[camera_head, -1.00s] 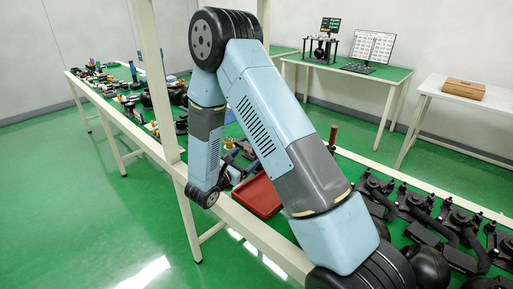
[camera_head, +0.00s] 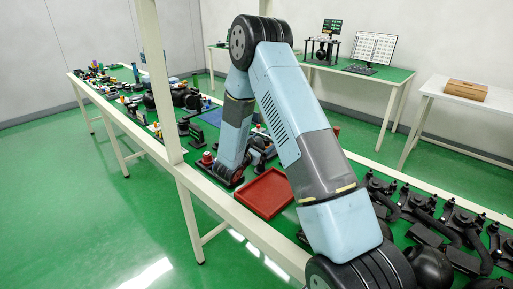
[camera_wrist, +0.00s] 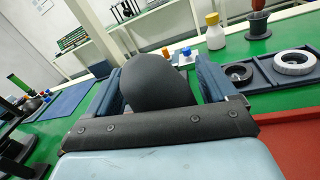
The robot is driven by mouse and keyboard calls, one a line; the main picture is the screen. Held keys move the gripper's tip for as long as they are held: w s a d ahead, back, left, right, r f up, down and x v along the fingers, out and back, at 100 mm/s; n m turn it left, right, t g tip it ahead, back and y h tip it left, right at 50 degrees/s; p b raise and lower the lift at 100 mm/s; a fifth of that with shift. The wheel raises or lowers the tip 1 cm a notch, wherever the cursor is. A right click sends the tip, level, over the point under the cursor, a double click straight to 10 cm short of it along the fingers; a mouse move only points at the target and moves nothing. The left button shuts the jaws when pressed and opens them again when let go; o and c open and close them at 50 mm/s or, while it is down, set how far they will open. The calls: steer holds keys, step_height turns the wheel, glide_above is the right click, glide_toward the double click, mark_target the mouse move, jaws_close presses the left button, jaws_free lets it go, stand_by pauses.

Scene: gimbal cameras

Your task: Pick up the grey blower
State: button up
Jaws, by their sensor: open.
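The grey blower (camera_wrist: 158,82) shows in the wrist view as a dark, smooth, rounded bulb. It fills much of the space between the two blue fingers of my gripper (camera_wrist: 160,74). The fingers stand apart on its left and right; I cannot tell whether either touches it. My gripper is open. The lower part of the blower is hidden behind the dark gripper body.
A red tray (camera_head: 267,193) lies close to my wrist on the green table. A white bottle (camera_wrist: 215,33) and a blue tray with a white ring (camera_wrist: 294,63) stand to the right in the wrist view. A blue mat (camera_wrist: 62,101) lies to the left. Several dark devices line the near table.

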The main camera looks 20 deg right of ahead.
steer(key=shift+w+d, duration=0.15)
steer(key=shift+d, duration=0.05)
steer(key=shift+c, duration=0.3)
steer(key=shift+w, duration=0.2)
steer(key=c, duration=0.9)
steer(key=shift+r, duration=0.1)
steer(key=shift+c, duration=0.2)
steer(key=shift+w+r, duration=0.1)
steer(key=shift+r, duration=4.8)
